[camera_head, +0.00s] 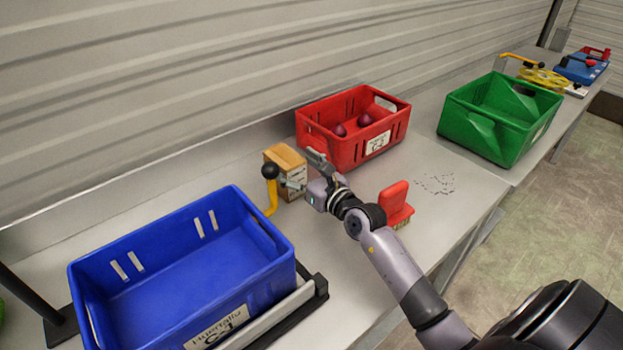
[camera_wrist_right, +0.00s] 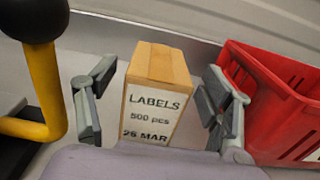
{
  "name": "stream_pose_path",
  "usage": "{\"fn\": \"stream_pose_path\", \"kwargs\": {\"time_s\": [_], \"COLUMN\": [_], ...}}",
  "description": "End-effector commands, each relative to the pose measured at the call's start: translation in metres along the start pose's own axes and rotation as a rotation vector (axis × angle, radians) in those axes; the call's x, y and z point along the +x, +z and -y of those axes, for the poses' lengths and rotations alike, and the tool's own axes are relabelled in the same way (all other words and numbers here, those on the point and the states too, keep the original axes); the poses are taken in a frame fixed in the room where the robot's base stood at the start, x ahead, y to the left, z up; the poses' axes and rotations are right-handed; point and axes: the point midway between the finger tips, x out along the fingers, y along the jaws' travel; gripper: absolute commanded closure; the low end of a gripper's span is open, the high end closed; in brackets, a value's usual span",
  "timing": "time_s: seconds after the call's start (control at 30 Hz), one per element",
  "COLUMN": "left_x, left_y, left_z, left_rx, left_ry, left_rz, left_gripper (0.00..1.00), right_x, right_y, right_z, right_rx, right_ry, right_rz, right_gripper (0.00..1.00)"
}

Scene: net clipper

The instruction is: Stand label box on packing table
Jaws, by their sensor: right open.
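The label box (camera_head: 288,170) is a small tan carton with a white printed face. It stands upright on the grey packing table (camera_head: 345,262), between the blue crate and the red crate. In the right wrist view the label box (camera_wrist_right: 157,98) reads "LABELS 500 pcs 26 MAR". My right gripper (camera_head: 303,172) is at the box, its fingers partly in front of it. In the wrist view my right gripper (camera_wrist_right: 160,103) is open, one finger on each side of the box, with gaps showing. My left gripper is not in view.
A yellow handle with a black knob (camera_head: 270,172) stands just left of the box. A blue crate (camera_head: 262,268) is at front left, a red crate (camera_head: 346,155) holding dark round things behind right. A red brush (camera_head: 395,203) lies right of my wrist. A green crate (camera_head: 485,138) stands farther right.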

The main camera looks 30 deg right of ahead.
Motion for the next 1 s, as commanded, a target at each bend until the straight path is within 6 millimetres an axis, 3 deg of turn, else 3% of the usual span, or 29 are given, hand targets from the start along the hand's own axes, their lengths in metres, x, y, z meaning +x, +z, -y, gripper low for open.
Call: {"fn": "stream_pose_path", "kwargs": {"time_s": [0.2, 0.4, 1.0], "left_x": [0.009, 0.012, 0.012], "left_y": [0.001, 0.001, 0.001], "left_z": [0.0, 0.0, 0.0], "left_rx": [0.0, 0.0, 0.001], "left_ry": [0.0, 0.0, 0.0], "left_rz": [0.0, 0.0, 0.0], "left_gripper": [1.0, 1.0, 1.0], "right_x": [-0.048, -0.072, -0.077], "right_y": [-0.003, -0.001, 0.0], "right_z": [-0.001, 0.0, 0.0], "right_rx": [0.0, -0.001, -0.001], "right_ry": [0.0, 0.0, 0.0], "right_rz": [-0.002, -0.001, 0.0], "right_gripper": [0.26, 0.26, 0.26]}}
